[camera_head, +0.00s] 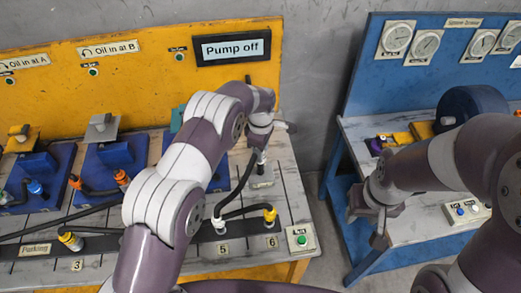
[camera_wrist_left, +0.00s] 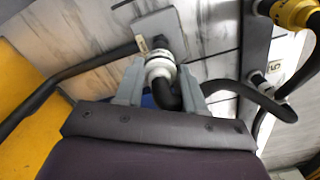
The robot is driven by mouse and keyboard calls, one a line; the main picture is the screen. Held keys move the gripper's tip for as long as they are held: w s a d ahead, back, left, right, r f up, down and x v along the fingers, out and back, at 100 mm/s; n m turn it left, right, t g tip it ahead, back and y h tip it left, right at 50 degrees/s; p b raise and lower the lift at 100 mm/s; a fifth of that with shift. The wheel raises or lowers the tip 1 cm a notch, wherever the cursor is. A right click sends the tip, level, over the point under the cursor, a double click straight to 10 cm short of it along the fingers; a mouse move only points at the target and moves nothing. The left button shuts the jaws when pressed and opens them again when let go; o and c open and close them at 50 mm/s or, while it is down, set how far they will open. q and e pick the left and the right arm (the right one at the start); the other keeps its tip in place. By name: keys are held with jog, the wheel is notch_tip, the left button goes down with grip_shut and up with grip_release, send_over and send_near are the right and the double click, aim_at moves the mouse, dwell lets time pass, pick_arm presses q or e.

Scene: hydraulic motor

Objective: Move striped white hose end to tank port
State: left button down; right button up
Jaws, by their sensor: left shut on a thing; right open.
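The striped white hose end (camera_wrist_left: 158,66) is between the fingers of my left gripper (camera_wrist_left: 158,88) in the left wrist view. The gripper is shut on it. In the head view the white hose end (camera_head: 262,157) is below my left gripper (camera_head: 262,138), at the top of a small grey block (camera_head: 262,178). The block's grey plate (camera_wrist_left: 180,25) shows behind the hose end in the wrist view. I cannot tell whether the hose end is seated in the port. Its black hose (camera_head: 240,186) bends down towards position 5. My right gripper (camera_head: 376,222) is open and empty.
Another white hose end (camera_head: 219,225) is at position 5 and a yellow one (camera_head: 270,213) at position 6. A green button box (camera_head: 300,239) is at the bench corner. A "Pump off" display (camera_head: 232,48) is on the yellow panel. A blue bench (camera_head: 350,150) stands right, across a gap.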

pick_arm(q)
jog(key=shift+f, duration=0.1)
jog(key=shift+f+b, duration=0.75)
jog(key=shift+f, duration=0.1)
jog(key=c, duration=0.7)
grip_release()
jog(key=shift+r, duration=0.1)
jog(key=shift+o, duration=0.6)
notch_tip(320, 180, up, 6)
jog(key=p, duration=0.4)
